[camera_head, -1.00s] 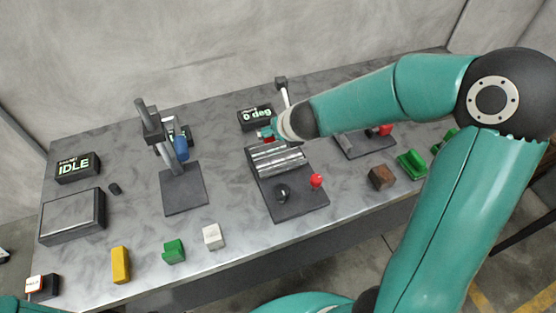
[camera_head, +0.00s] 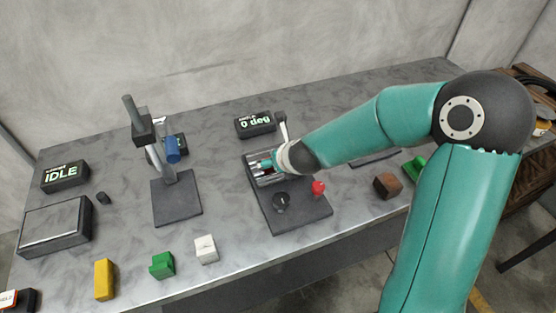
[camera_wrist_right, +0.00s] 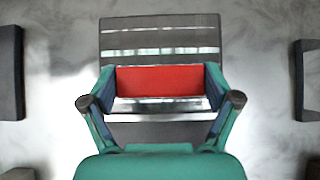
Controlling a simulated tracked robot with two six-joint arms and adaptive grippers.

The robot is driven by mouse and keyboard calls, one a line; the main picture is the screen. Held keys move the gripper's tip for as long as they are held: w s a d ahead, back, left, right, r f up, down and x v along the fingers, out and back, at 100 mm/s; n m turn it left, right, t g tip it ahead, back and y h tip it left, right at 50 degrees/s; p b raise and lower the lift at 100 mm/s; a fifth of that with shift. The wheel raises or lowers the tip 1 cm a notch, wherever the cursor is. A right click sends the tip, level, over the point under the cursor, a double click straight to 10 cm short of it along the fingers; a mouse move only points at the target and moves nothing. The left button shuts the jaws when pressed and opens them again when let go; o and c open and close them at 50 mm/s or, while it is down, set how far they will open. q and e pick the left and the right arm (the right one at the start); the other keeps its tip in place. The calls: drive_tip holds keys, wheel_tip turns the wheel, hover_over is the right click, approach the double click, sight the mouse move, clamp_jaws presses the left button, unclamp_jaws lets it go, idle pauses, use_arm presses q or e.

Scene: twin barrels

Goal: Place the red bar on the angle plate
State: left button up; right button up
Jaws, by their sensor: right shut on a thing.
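The red bar (camera_wrist_right: 158,80) is gripped between the two fingers of my right gripper (camera_wrist_right: 160,92) in the right wrist view, lying crosswise. Behind it is the slotted grey angle plate (camera_wrist_right: 160,24), with bright slots running parallel to the bar. I cannot tell whether the bar touches the plate. In the head view my right gripper (camera_head: 268,166) is over the slotted part of the angle plate (camera_head: 251,172), and hides much of it and the bar. The plate's dark base (camera_head: 303,212) carries a black knob and a red knob. My left gripper is not in view.
A "0 deg" display (camera_head: 255,124) stands behind the plate. A dark stand with a blue part (camera_head: 173,150) is to the left. White (camera_head: 206,249), green (camera_head: 162,265) and yellow (camera_head: 104,279) blocks lie along the front; a brown block (camera_head: 387,186) lies right.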

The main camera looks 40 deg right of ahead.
drive_tip(key=o, duration=1.5)
drive_tip(key=p+v, duration=0.4)
drive_tip(key=v, duration=0.8)
drive_tip(key=shift+a, duration=0.1)
